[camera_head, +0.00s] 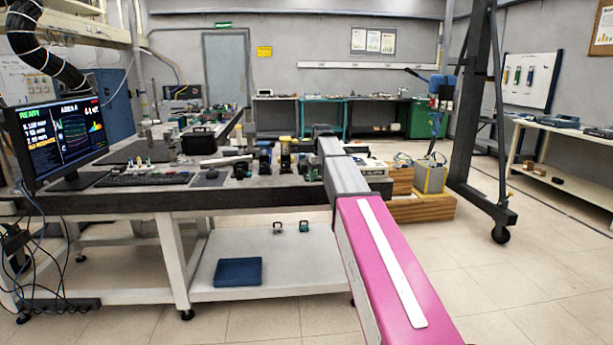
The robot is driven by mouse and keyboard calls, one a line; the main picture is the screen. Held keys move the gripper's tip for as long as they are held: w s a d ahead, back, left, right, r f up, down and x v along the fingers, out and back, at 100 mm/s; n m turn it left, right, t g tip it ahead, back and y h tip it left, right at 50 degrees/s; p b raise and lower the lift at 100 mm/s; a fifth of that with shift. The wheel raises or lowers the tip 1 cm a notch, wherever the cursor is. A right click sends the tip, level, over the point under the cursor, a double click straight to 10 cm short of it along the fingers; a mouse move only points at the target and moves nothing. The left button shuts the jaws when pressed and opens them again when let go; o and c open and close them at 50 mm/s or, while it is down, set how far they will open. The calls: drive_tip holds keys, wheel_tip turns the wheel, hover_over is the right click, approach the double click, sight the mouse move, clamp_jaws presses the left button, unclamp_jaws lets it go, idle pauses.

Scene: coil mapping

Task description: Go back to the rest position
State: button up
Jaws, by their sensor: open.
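My arm reaches forward from the lower right of the head view, with a pink link (395,270) nearest and a grey link (345,178) beyond it. The arm's far visible part (323,132) lies above the right end of the dark-topped workbench (130,202). Nothing held can be seen.
A monitor (62,140) and keyboard (145,179) stand on the bench's left. Several small black and yellow devices sit near the arm. A dark gantry frame (476,110) stands at right. Wooden blocks (425,209) lie beside the bench. The right foreground floor is clear.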

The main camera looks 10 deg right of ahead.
drive_tip(key=s+f+m, duration=0.1)
drive_tip(key=s+f, duration=3.1)
drive_tip(key=s, duration=0.1)
drive_tip(key=shift+f+m, duration=0.4)
